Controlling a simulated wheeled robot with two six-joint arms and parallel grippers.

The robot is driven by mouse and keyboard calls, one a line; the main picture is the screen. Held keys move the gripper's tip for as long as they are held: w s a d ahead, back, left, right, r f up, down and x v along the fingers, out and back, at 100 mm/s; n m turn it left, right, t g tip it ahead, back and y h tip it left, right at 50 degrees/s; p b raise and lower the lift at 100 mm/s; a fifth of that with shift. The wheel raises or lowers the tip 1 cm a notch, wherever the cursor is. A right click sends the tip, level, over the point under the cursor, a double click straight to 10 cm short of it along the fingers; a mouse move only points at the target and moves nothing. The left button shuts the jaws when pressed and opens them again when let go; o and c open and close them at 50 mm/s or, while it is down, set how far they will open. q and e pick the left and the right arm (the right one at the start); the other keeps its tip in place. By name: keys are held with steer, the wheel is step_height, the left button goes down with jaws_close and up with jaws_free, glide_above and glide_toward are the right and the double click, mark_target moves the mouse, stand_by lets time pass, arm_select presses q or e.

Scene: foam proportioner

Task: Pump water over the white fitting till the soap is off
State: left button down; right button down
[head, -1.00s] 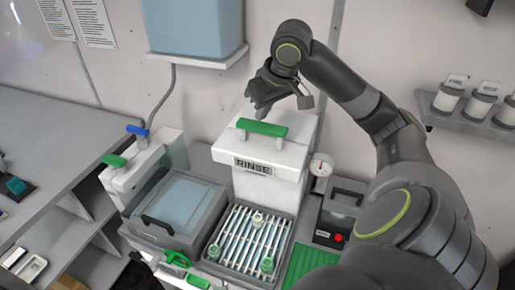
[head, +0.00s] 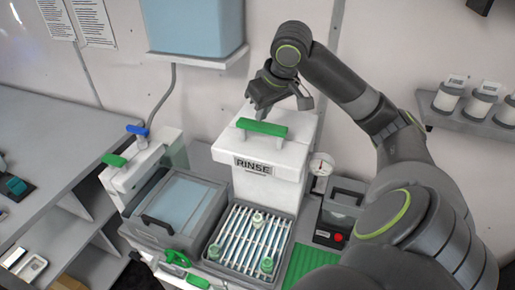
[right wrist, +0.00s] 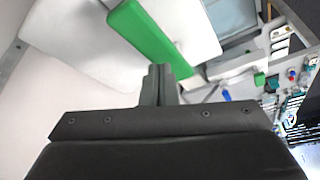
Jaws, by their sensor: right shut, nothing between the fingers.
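The white rinse unit (head: 268,165), labelled RINSE, stands at the middle with a green handle (head: 262,128) on top. The green handle also shows in the right wrist view (right wrist: 150,38). Below the unit is a slatted grate (head: 240,240) with several pale fittings with green parts on it, one at the back (head: 257,219). I cannot tell whether soap is on them. My right gripper (head: 259,112) is shut and empty, just above and behind the green handle. Its closed fingers show in the right wrist view (right wrist: 160,80). My left gripper is not in view.
A grey tub with a clear lid (head: 184,204) stands left of the grate. A gauge (head: 321,165) and a dark box with a red button (head: 338,238) are on the right. A blue tank (head: 193,25) hangs above. A shelf of white canisters (head: 480,108) is at right.

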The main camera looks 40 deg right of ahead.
mark_target(263, 126)
steer(key=shift+f+b, duration=0.75)
steer(key=shift+f, duration=1.6)
steer(key=shift+r, duration=0.1)
step_height(263, 126, up, 2)
steer(key=p, duration=0.2)
steer(key=shift+r+p, duration=0.15)
steer(key=shift+p, duration=0.25)
steer(key=shift+r, duration=1.2)
steer(key=shift+r, duration=0.1)
step_height(263, 126, up, 6)
steer(key=shift+f, duration=0.1)
